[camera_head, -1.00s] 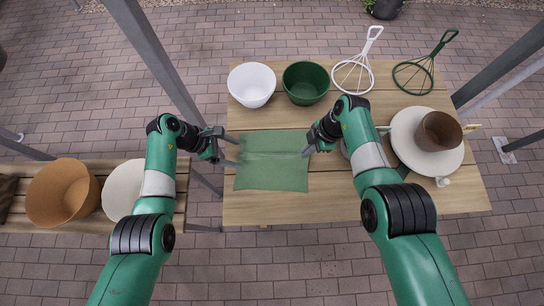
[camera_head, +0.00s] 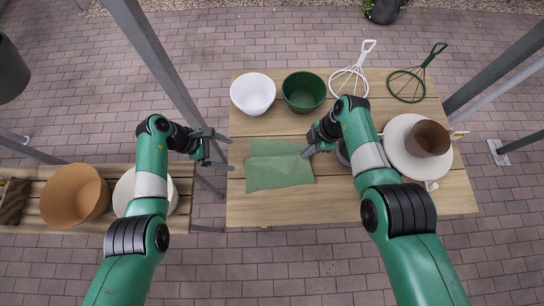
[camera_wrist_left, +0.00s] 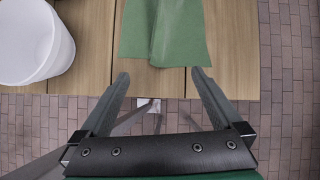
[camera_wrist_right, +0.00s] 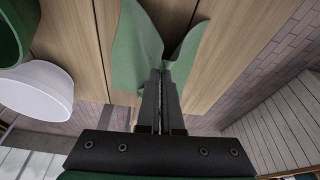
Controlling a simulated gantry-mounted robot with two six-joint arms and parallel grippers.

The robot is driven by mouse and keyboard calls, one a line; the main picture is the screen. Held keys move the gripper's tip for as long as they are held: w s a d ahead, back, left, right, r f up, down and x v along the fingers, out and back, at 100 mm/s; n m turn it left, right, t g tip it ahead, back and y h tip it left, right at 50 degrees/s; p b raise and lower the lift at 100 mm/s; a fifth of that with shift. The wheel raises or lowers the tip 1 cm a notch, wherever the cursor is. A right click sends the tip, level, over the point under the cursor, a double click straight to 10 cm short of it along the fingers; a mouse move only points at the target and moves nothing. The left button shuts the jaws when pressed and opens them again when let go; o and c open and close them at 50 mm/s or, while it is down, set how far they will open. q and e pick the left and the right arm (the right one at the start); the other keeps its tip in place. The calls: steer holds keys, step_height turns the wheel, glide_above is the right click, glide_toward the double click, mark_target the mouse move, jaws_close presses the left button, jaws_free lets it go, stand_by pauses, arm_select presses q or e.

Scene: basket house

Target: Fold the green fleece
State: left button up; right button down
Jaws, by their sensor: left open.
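The green fleece (camera_head: 280,172) lies on the wooden table with a crease across it, its far part narrower than its near part. My left gripper (camera_head: 231,154) is open and empty at the table's left edge, a little apart from the fleece. In the left wrist view the fleece (camera_wrist_left: 165,30) lies beyond the two spread fingertips (camera_wrist_left: 160,76). My right gripper (camera_head: 306,154) is at the fleece's right edge. In the right wrist view its fingers (camera_wrist_right: 161,76) are closed together on the fleece (camera_wrist_right: 138,40), which bunches up around the tips.
A white bowl (camera_head: 253,94) and a green bowl (camera_head: 303,92) stand behind the fleece. A white whisk-like frame (camera_head: 350,80) and a green one (camera_head: 408,84) lie at the back right. A brown pot (camera_head: 428,138) stands on a white round piece (camera_head: 396,150) at right. The near table is clear.

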step_height(320, 180, up, 3)
steer(key=p, duration=0.3)
arm_select(q)
steer(key=v, duration=1.2)
arm_select(e)
steer(key=shift+c, duration=2)
jaws_free()
steer(key=shift+o, duration=0.3)
steer(key=o, duration=0.3)
arm_select(q)
step_height(320, 180, up, 5)
steer(key=p, duration=0.5)
steer(key=shift+r+p, duration=0.2)
steer(key=shift+p, duration=0.2)
arm_select(e)
steer(key=shift+o, duration=0.2)
steer(key=v, duration=0.6)
steer(key=shift+a, duration=0.3)
steer(key=shift+r, duration=0.15)
